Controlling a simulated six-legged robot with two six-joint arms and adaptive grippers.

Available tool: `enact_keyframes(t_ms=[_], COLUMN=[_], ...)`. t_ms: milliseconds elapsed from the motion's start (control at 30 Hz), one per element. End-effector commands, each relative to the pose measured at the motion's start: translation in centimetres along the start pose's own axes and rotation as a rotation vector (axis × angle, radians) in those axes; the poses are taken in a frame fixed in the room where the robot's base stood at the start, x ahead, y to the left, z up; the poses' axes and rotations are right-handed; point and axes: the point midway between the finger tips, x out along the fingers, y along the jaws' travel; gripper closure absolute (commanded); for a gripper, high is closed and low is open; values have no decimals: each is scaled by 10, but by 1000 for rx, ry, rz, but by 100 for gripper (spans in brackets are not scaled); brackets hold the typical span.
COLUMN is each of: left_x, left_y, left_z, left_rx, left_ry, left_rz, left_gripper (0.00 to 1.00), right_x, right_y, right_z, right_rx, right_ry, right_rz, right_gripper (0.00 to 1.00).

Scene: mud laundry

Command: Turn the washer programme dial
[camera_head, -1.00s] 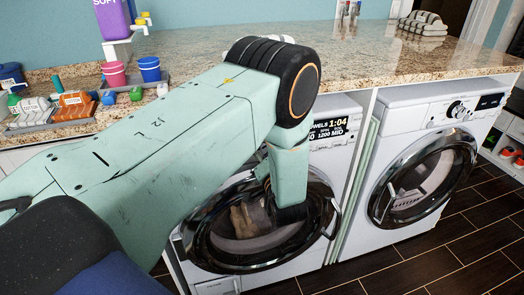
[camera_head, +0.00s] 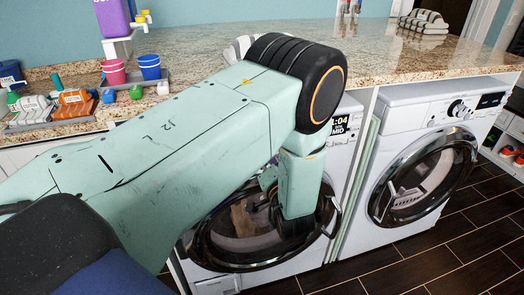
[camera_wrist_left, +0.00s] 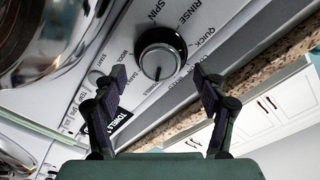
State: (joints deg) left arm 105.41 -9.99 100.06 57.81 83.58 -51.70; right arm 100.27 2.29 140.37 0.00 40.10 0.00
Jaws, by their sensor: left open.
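The left washer (camera_head: 215,286) has a glass door (camera_head: 215,262) with laundry behind it. Its display (camera_head: 340,126) shows 1:04 and is partly covered by my left arm. The programme dial (camera_wrist_left: 161,48) is a round silver and black knob in the left wrist view, with programme names printed around it. In the head view the dial is hidden behind my arm. My left gripper (camera_wrist_left: 158,76) is open, its two fingers pointing at the panel on either side of the dial, apart from it in the picture. Whether they touch the panel cannot be told. My right gripper is not in view.
A second white machine (camera_head: 408,112) with its own knob (camera_head: 458,108) stands at the right. The granite counter (camera_head: 400,58) runs above both. Pink (camera_head: 114,72) and blue (camera_head: 150,67) cups and a tray of small items stand at the left. The dark floor (camera_head: 440,262) is clear.

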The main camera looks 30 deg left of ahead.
Motion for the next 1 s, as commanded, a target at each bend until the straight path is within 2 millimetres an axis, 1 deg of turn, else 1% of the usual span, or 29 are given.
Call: enact_keyframes(t_ms=[33,100,200,300,467,900,1000], left_x=[-9,-19,-30,-36,-40,-40,-40], left_y=[1,0,0,0,0,0,3], left_z=[-1,-1,-1,-1,0,0,2], left_rx=[3,3,2,1,-1,-2,-46], left_ry=[4,4,3,2,0,0,-9], left_rz=[2,1,1,0,-1,-1,14], left_gripper=[28,28,28,28,28,28,28], right_x=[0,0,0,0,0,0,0], right_y=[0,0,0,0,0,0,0], right_z=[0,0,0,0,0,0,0], right_rx=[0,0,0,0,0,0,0], right_ry=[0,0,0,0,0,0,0], right_rz=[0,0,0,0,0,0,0], right_gripper=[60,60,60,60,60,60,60])
